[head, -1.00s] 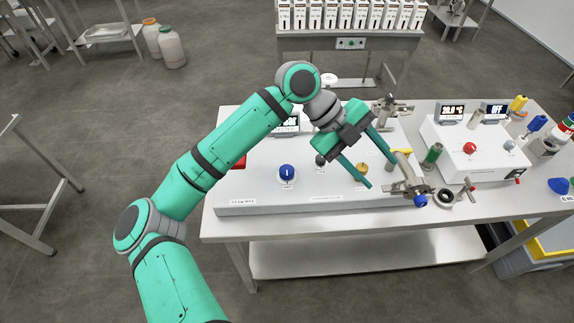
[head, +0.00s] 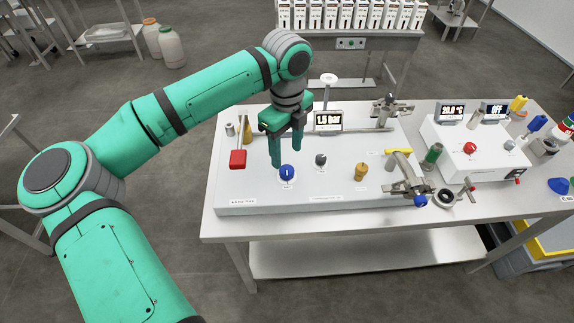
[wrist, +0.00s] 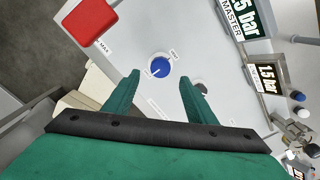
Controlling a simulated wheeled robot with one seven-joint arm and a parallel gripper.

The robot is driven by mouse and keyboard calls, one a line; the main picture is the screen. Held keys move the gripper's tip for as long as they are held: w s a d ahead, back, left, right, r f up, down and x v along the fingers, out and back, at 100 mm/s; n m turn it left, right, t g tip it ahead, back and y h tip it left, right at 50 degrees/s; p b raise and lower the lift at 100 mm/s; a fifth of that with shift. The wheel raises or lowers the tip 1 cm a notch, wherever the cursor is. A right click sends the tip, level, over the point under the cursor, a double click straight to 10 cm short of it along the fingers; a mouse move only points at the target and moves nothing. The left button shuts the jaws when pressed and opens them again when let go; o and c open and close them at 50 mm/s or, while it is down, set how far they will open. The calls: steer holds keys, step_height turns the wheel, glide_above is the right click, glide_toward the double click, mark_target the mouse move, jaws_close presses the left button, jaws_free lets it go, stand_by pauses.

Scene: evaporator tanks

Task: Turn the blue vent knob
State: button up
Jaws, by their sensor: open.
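The blue vent knob (head: 287,172) sits on the front left of the light grey panel (head: 330,197), with a white pointer line on its top. In the wrist view the blue knob (wrist: 160,67) lies just beyond the fingertips, about midway between them. My gripper (head: 286,164) points down, with its fingers just above and behind the knob in the head view. In the wrist view my gripper (wrist: 160,80) has its two green fingers apart with nothing between them. I cannot tell whether a finger touches the knob.
A red handle (head: 238,159) stands left of the knob, and a dark grey knob (head: 321,159) to its right. A brass knob (head: 361,171) is farther right. A display (head: 328,121) reading 1.5 bar stands behind. The panel's front strip is clear.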

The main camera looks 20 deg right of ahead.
mark_target(287, 170)
step_height(287, 170, down, 7)
steer(key=shift+r, duration=0.15)
steer(key=shift+c, duration=0.6)
steer(key=c, duration=0.9)
